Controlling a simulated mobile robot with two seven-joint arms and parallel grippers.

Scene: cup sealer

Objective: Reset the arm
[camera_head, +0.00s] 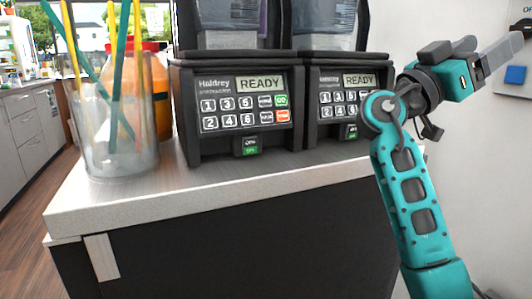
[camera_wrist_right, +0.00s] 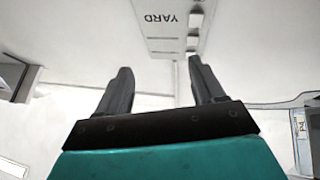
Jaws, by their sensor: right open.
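My right arm is teal and rises at the right of the head view, bent at the elbow. My right gripper (camera_head: 500,48) is raised at the upper right, in front of the white wall and clear of the counter. In the right wrist view its two dark fingers (camera_wrist_right: 157,92) stand apart with nothing between them. My left gripper does not show in either view.
Two black machines with READY displays, one left (camera_head: 245,105) and one right (camera_head: 338,100), stand on the counter (camera_head: 200,200). A glass jar with coloured straws (camera_head: 120,140) and an orange container (camera_head: 153,85) stand at the left. The counter's front strip is clear.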

